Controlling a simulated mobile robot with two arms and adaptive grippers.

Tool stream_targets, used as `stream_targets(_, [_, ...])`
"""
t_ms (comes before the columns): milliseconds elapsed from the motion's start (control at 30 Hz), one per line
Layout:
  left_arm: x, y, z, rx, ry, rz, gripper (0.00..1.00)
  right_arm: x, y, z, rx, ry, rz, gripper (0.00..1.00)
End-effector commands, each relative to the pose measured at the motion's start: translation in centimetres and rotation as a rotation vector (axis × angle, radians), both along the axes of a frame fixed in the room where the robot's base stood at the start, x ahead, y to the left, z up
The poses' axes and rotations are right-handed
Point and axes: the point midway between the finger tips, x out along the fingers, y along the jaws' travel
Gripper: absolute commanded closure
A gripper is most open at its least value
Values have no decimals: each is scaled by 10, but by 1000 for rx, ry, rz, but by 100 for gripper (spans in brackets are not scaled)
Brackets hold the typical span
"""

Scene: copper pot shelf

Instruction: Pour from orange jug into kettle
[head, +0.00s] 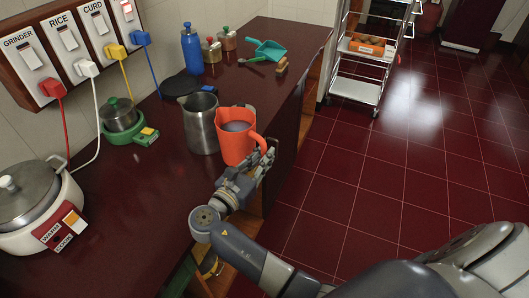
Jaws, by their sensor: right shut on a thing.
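The orange jug (232,150) is near the counter's right edge, its open top showing a greyish content. Its handle is on the right. My right gripper (262,163) is at the handle side and shut on the jug. The jug looks nearly upright; whether its base touches the counter is hard to tell. A tall steel vessel (201,128) with an open top, which seems to be the kettle, stands upright just left of and behind the jug. The two are very close, and I cannot tell if they touch. My left gripper is not in view.
A black flat item (180,84), a blue bottle (192,50), two small canisters and a teal dustpan (268,50) are farther back. A green appliance (130,135) and a white cooker (35,215) stand left, under plugged cords. The front counter (130,220) is clear.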

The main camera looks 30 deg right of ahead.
Motion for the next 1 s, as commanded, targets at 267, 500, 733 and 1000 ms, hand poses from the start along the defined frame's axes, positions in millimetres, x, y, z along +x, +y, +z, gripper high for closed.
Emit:
stream_targets(267, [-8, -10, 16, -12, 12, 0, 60, 15, 5, 39, -10, 20, 1, 100])
stream_targets(500, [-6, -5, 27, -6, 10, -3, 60, 27, 9, 68, -21, 53, 1, 100])
stream_targets(733, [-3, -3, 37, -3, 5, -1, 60, 39, 13, 95, -31, 82, 1, 100])
stream_targets(1000, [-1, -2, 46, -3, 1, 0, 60, 53, 18, 128, -43, 117, 2, 100])
